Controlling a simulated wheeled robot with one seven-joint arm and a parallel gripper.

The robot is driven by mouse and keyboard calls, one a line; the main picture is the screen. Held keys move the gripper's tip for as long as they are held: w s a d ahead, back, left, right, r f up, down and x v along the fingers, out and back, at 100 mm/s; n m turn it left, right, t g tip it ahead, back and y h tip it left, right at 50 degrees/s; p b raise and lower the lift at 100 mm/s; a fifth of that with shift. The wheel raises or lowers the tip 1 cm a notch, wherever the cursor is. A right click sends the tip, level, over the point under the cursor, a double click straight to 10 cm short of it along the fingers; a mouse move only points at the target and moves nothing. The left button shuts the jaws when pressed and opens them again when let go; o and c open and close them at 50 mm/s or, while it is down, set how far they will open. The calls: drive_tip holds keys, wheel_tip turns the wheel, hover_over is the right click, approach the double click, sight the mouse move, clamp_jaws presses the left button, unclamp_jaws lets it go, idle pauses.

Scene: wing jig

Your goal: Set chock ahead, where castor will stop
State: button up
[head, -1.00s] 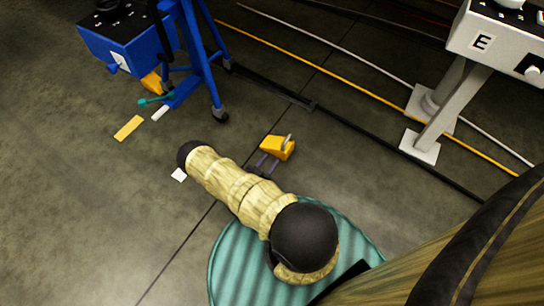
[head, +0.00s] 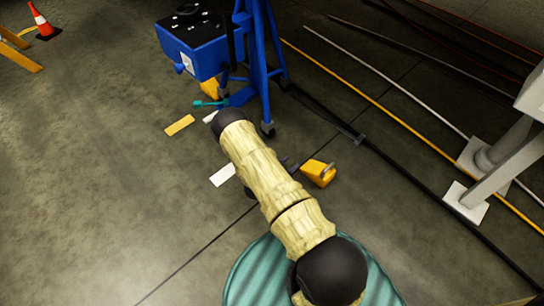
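The yellow chock (head: 317,173) with a grey handle on top is right of my forearm, low near or on the floor; I cannot tell which. Another yellow piece (head: 210,87) is below the blue box, beside a teal bar (head: 210,103).
Floor marks lie left of my arm: a yellow one (head: 179,125) and a white one (head: 222,175). A dark cable (head: 405,182) and a yellow hose (head: 430,145) cross the right. A white stand foot (head: 466,203) is right. A cone (head: 43,28) is far left, with open floor below.

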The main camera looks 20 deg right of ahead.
drive_tip(key=w+a+r+n+y, duration=0.25)
drive_tip(key=a+r+y, duration=0.3)
drive_tip(key=r, duration=0.45)
drive_tip(key=w+a+r+n+y, duration=0.1)
drive_tip(key=a+r+n+y, duration=0.4)
drive_tip(key=r, duration=0.6)
drive_tip(key=s+a+r+n+g, duration=0.2)
drive_tip(key=s+r, duration=0.5)
drive_tip(key=s, duration=0.3)
drive_tip(key=s+a+r+n+g+y, duration=0.1)
drive_tip(key=s+a+r+n+g, duration=0.1)
drive_tip(key=s+r, duration=0.6)
drive_tip(key=s+n, duration=0.1)
drive_tip(key=s, duration=0.2)
drive_tip(key=shift+a+n, duration=0.15)
drive_tip(key=shift+n, duration=0.2)
drive_tip(key=shift+y, duration=0.25)
drive_tip(key=shift+c, duration=0.3)
